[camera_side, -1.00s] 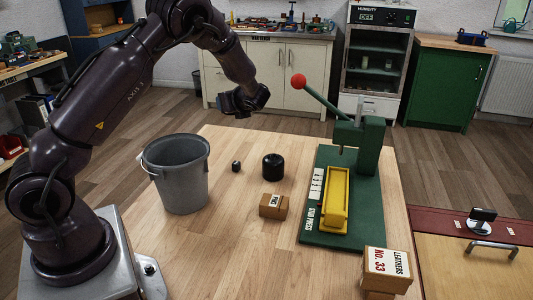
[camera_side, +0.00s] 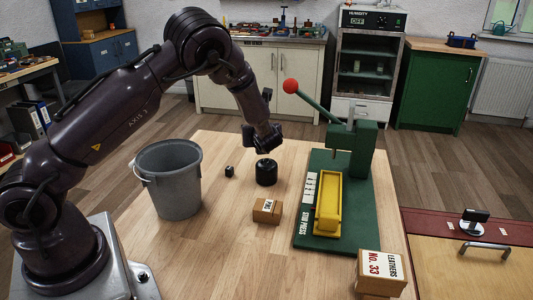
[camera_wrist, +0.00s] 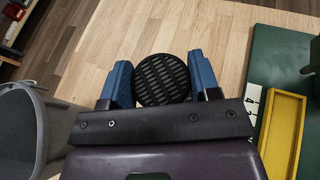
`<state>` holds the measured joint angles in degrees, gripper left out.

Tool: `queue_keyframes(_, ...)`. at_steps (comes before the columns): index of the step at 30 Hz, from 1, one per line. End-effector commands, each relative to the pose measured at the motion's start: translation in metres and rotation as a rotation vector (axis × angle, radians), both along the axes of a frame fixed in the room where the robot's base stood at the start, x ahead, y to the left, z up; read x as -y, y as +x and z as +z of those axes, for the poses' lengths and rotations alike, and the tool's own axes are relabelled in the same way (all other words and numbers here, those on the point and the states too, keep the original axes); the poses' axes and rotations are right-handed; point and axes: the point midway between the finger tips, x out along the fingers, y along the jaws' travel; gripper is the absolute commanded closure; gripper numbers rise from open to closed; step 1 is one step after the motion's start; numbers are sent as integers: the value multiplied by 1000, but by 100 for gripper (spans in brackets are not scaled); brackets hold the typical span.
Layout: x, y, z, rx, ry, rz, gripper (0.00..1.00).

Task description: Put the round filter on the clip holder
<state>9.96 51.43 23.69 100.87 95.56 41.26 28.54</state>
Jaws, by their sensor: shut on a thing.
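The round filter (camera_side: 266,173) is a short black cylinder standing on the wooden table. In the wrist view its slotted round top (camera_wrist: 162,80) shows between two blue fingers. My gripper (camera_side: 266,155) is low over it, and in the wrist view my gripper (camera_wrist: 160,76) is shut on it, one finger at each side. The filter appears to still rest on the table. I cannot tell for sure which thing is the clip holder; a small black stand with a round pale base (camera_side: 473,226) is at the far right.
A green stud press (camera_side: 318,238) with a yellow tray (camera_side: 329,205) stands right of the filter. A grey bucket (camera_side: 172,185) is left. A small black cube (camera_side: 229,171), a cardboard box (camera_side: 267,211) and a leathers box (camera_side: 383,272) are on the table. Bare table lies in front.

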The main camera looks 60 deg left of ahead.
Motion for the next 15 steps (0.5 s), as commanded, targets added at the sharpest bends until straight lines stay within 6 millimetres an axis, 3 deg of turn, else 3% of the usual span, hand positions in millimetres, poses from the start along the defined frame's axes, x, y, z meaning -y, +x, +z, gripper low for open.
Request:
queue_keyframes(1,-4,7,-14,-6,-1,1,67)
queue_keyframes(4,-9,19,-31,-6,0,0,67)
queue_keyframes(11,-15,34,-48,-3,-1,1,67)
queue_keyframes(15,-17,37,-67,-8,-1,0,67)
